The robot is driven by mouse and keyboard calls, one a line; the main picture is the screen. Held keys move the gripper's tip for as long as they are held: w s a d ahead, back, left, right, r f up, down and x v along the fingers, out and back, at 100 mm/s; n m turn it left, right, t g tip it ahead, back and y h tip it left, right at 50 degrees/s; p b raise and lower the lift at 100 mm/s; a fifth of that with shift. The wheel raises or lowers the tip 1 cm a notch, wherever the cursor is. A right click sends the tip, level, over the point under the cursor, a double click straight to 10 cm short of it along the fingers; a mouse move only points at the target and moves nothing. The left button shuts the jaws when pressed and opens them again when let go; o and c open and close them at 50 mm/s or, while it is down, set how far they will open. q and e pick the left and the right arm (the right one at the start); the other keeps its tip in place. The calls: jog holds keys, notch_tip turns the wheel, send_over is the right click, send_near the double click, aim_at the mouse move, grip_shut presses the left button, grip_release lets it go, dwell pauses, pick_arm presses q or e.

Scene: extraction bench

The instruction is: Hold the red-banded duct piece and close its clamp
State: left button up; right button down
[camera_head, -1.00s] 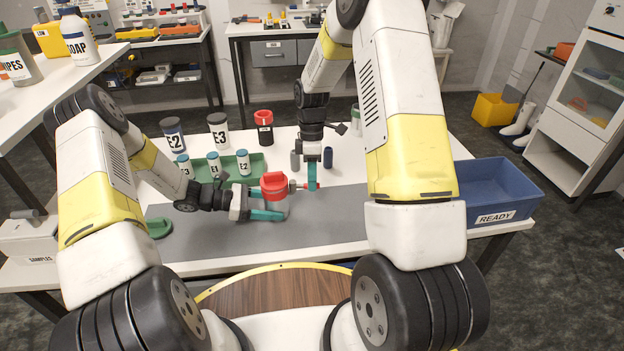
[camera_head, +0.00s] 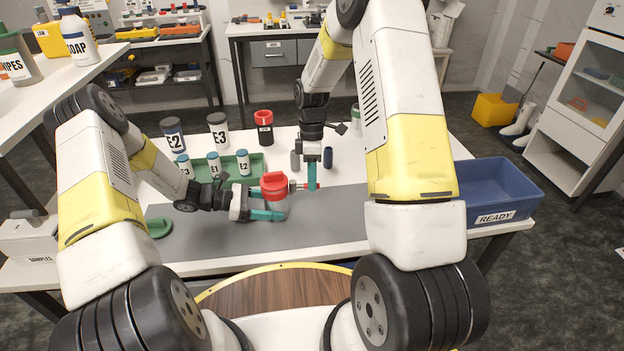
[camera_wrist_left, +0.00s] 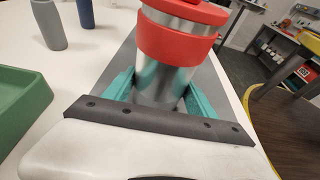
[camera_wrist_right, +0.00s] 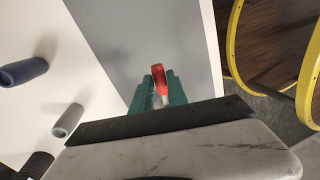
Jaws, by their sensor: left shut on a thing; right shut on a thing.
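The red-banded duct piece (camera_head: 274,188) is a silver cylinder with a red band and red top, over the grey mat. In the left wrist view (camera_wrist_left: 178,44) it fills the space between the fingers. My left gripper (camera_head: 268,207) is shut around its lower body from the left. A small clamp lever with a red end (camera_head: 303,186) sticks out from its right side. My right gripper (camera_head: 312,178) points down and is shut on that lever. The red end shows between its fingertips in the right wrist view (camera_wrist_right: 158,76). The clamp's closure itself is too small to tell.
A green tray (camera_head: 258,172) with small labelled vials lies behind my left gripper. Jars and a red-topped container (camera_head: 264,128) stand further back. A grey bottle (camera_head: 295,159) and a dark blue one (camera_head: 328,157) stand near my right gripper. A blue READY bin (camera_head: 488,196) is at right.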

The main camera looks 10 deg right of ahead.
jog(key=shift+s, duration=0.1)
dwell(0.3)
jog(key=s+a+m+t+y, duration=0.2)
jog(key=s+a+m, duration=0.2)
jog(key=m, duration=1.2)
jog(key=shift+s+a, duration=0.4)
jog(key=shift+s, duration=0.15)
jog(key=c, duration=1.3)
grip_release()
